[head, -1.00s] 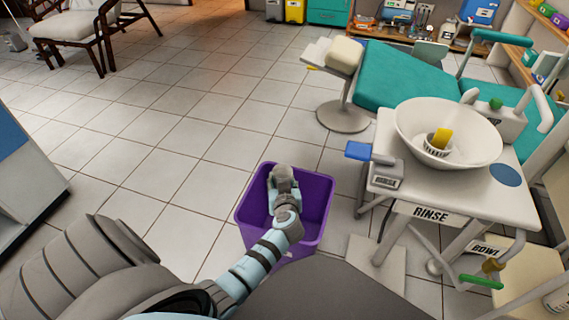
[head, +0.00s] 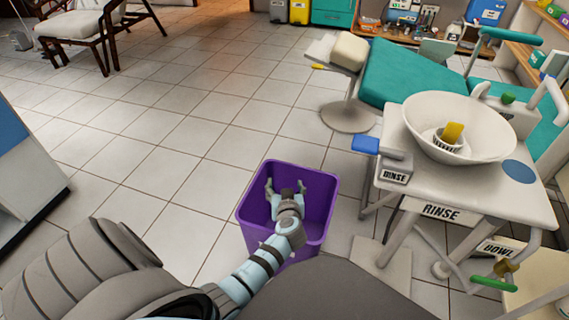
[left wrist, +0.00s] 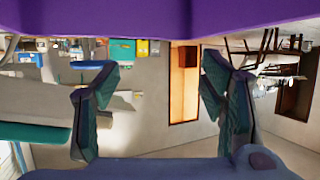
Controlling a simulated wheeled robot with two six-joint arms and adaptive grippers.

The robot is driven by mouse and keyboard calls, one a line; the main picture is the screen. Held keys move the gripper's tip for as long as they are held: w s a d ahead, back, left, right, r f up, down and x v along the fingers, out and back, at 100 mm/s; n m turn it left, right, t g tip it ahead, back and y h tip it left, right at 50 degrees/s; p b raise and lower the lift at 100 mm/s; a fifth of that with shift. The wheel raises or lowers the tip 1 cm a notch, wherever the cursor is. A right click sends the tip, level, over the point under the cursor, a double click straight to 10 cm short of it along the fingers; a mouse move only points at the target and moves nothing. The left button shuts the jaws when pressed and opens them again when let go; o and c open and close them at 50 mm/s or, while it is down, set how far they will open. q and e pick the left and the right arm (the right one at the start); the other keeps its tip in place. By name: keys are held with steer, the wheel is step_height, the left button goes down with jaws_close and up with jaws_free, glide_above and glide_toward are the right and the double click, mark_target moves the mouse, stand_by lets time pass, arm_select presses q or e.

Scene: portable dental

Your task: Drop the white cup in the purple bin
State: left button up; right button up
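The purple bin (head: 320,205) stands on the tiled floor in front of me in the head view. My left gripper (head: 285,186) is over the bin's opening with its two fingers spread. In the left wrist view the left gripper (left wrist: 157,80) is open with nothing between the fingers. A purple band of the bin (left wrist: 160,22) crosses the top of that view. I cannot make out a white cup in or beside the gripper. Part of the bin's inside is hidden by my left arm. My right gripper is not in view.
A white rinse stand (head: 465,190) with a bowl (head: 490,125) is to the right of the bin. A yellow sponge-like piece (head: 453,132) sits in a white basket (head: 458,146) there. A teal dental chair (head: 412,75) is behind. The floor left of the bin is clear.

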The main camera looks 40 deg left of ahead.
arm_select(q)
steer(key=shift+r, duration=0.1)
step_height(320, 180, up, 10)
stand_by(0.4)
